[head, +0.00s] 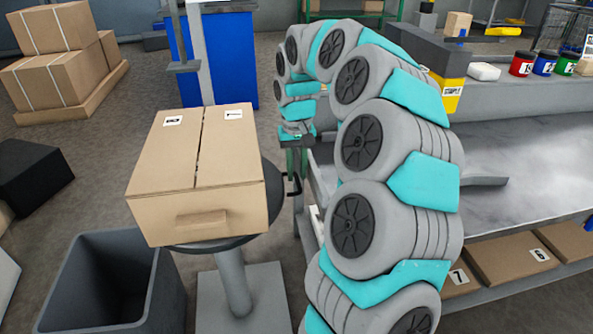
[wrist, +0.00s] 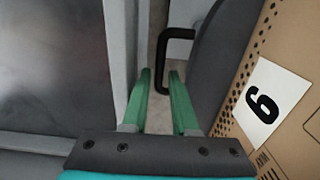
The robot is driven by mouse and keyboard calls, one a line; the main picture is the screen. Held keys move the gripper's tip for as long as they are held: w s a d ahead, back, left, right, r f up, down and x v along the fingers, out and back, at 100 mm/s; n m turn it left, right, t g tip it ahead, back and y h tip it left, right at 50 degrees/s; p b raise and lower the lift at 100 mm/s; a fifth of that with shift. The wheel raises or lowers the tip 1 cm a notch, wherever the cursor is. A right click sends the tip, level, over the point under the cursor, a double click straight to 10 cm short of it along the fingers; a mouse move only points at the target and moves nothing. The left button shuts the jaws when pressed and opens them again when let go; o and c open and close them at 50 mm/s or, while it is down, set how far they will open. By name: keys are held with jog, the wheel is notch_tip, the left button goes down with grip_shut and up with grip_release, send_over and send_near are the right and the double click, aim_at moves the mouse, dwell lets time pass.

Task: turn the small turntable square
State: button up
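The small turntable (head: 274,190) is a dark round disc on a grey pedestal. A closed cardboard box (head: 205,170) covers most of it and sits at a slant to the picture. A black bent handle (head: 292,186) sticks out at the disc's right side. In the wrist view, the handle (wrist: 161,62) stands beside the dark disc edge (wrist: 215,65). My gripper (head: 297,165) points down close to the handle. In the wrist view, its two green fingers (wrist: 160,73) are apart, with the handle showing between their tips; contact is not visible.
A grey open bin (head: 110,285) stands at the front left of the pedestal. A metal workbench (head: 530,120) is close on the right, with numbered boxes (head: 520,255) on its lower shelf. Stacked cartons (head: 60,60) stand at the back left.

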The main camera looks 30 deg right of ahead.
jog(key=shift+f, duration=0.25)
grip_shut()
dwell(1.3)
